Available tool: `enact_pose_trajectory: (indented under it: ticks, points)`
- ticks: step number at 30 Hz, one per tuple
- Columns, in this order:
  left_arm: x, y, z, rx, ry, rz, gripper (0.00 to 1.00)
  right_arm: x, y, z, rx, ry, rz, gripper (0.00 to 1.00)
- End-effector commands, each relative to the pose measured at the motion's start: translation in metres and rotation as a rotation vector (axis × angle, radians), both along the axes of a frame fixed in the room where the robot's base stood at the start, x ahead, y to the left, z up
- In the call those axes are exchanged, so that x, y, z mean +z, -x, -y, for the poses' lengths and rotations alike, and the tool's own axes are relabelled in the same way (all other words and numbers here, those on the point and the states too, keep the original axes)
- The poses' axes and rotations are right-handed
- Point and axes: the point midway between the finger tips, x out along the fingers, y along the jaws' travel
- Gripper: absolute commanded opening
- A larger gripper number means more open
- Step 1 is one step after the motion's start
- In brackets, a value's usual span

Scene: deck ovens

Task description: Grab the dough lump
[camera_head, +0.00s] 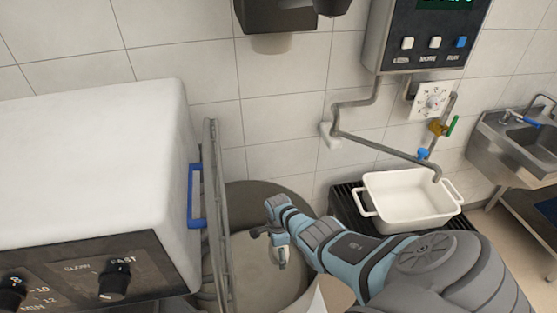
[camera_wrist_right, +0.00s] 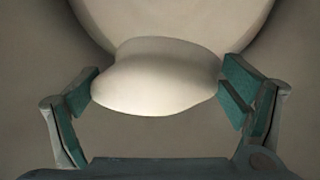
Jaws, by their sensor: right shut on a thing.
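The dough lump (camera_wrist_right: 155,78) is pale, smooth and rounded. In the right wrist view it sits between the two green-padded fingers of my right gripper (camera_wrist_right: 160,92), which is shut on it. A larger pale rounded surface (camera_wrist_right: 175,18) shows behind the lump; I cannot tell whether it is more dough or the bowl floor. In the head view my right gripper (camera_head: 275,246) reaches down inside the mixer bowl (camera_head: 238,197), and the lump cannot be clearly told apart there. My left gripper is not in view.
The white mixer housing (camera_head: 90,170) stands at the left, with an upright wire guard (camera_head: 214,215) and blue handle (camera_head: 196,196) beside the bowl. A white tub (camera_head: 410,198) sits on a dark rack under a pipe. A steel sink (camera_head: 515,145) is at the far right.

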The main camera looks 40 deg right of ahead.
Motion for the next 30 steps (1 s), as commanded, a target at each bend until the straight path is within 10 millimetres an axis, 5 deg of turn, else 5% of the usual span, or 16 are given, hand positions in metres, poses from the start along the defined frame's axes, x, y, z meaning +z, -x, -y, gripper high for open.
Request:
enact_pose_trajectory:
  ticks: [12,24,30]
  points:
    - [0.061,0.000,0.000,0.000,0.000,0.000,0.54,0.062,0.000,0.000,0.000,0.000,0.001,0.50]
    - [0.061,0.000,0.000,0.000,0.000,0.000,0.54,0.067,0.000,0.000,0.000,0.000,0.001,0.50]
    - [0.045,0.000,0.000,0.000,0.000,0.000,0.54,0.070,-0.003,0.002,-0.001,0.002,0.007,0.50]
